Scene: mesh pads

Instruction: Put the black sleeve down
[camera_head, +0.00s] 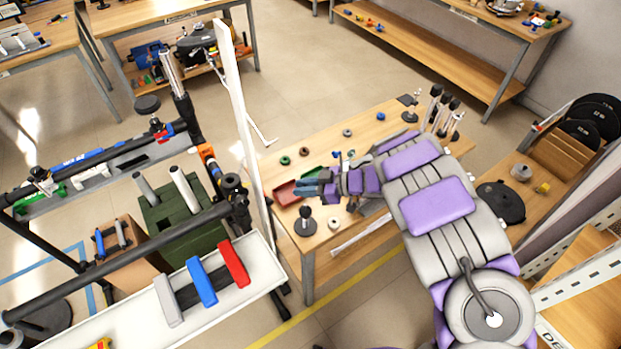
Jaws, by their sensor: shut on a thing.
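My gripper (309,187) reaches in from the right over the light wooden table (270,162), its bluish fingers pointing left. It is shut, and the black sleeve in it is mostly hidden by the fingers and too small to make out clearly. The fingers are above or close beside a red tray (284,195) and a green tray (311,174). I cannot tell the height of the gripper over the table. Just in front of it, a dark knob-like piece (306,212) stands on a round dark base (305,228).
Several small rings lie on the table, among them a green one (285,160) and a grey one (334,223). Upright tools (440,110) stand at its far right. A tall white post (236,120) rises at its left edge. The table's back middle is mostly clear.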

